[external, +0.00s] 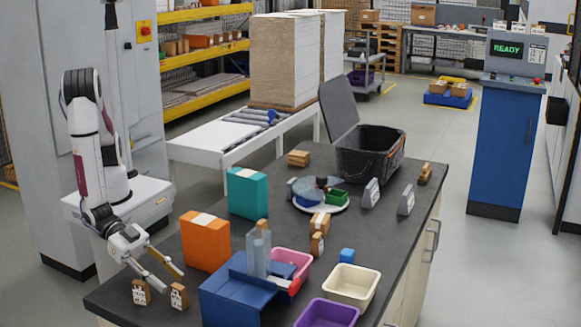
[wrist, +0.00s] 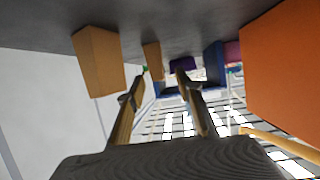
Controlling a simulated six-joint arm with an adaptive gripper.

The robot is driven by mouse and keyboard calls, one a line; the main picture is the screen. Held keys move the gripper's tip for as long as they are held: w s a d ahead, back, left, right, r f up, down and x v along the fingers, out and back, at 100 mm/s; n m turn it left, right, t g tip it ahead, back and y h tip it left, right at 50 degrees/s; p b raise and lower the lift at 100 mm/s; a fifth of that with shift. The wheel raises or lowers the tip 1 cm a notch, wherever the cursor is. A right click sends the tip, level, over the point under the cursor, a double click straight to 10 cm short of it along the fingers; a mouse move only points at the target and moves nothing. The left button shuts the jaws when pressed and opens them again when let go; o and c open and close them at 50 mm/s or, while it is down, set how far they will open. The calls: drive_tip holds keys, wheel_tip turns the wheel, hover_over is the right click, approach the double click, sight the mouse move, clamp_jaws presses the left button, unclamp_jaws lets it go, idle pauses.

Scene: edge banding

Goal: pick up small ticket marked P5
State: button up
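Two small tan blocks with dark-printed faces stand at the front left corner of the dark table: the left block (external: 140,291) and the right block (external: 178,296). Their print is too small to read, so I cannot tell which, if either, is the P5 ticket. My gripper (external: 173,279) is low beside them, its fingers apart and pointing right. In the wrist view the table is at the top; the nearer block (wrist: 98,62) is left of my open fingers (wrist: 160,77), and a farther block (wrist: 153,60) appears between the fingertips. Nothing is held.
An orange box (external: 205,240) stands close behind my gripper and fills the right of the wrist view (wrist: 285,80). A blue fixture (external: 230,298) is to the right, with pink (external: 291,258), cream (external: 351,285) and purple (external: 327,313) bins beyond. A teal box (external: 247,192) stands farther back.

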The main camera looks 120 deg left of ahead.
sight(178, 286)
drive_tip(key=shift+d+r+x, duration=0.1)
drive_tip(key=shift+x, duration=1.1)
drive_tip(key=shift+d+r+x, duration=0.1)
drive_tip(key=shift+r+x, duration=0.05)
drive_tip(key=shift+x, duration=1.05)
drive_tip(key=shift+w, duration=0.1)
drive_tip(key=shift+c, duration=0.4)
drive_tip(key=c, duration=0.9)
